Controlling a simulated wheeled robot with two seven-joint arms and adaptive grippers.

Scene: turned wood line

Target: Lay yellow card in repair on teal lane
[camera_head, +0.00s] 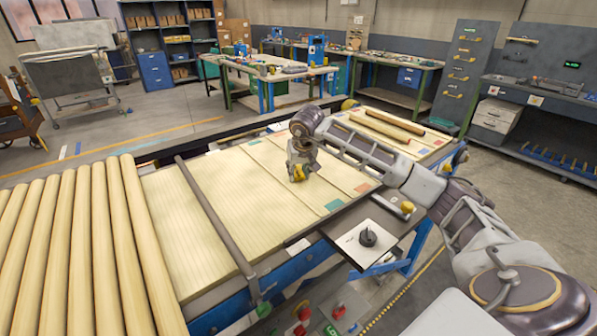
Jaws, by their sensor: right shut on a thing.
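My right gripper (299,170) reaches in from the right and is over the pale ribbed table surface. It is shut on a small yellow thing, which looks like the yellow card (298,175); the fingers hide part of it. A teal patch (333,205) marks the near end of one lane, the teal lane (310,195). The gripper is over or close to this lane, up the table from the patch. I cannot tell whether the card touches the surface. My left gripper is not in view.
An orange-red patch (362,187) marks the neighbouring lane. A dark bar (215,220) crosses the table left of the gripper. Long wooden rods (80,240) lie at the left, and more rods (385,125) at the far right. A black side shelf (345,225) holds a white plate with a dark knob.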

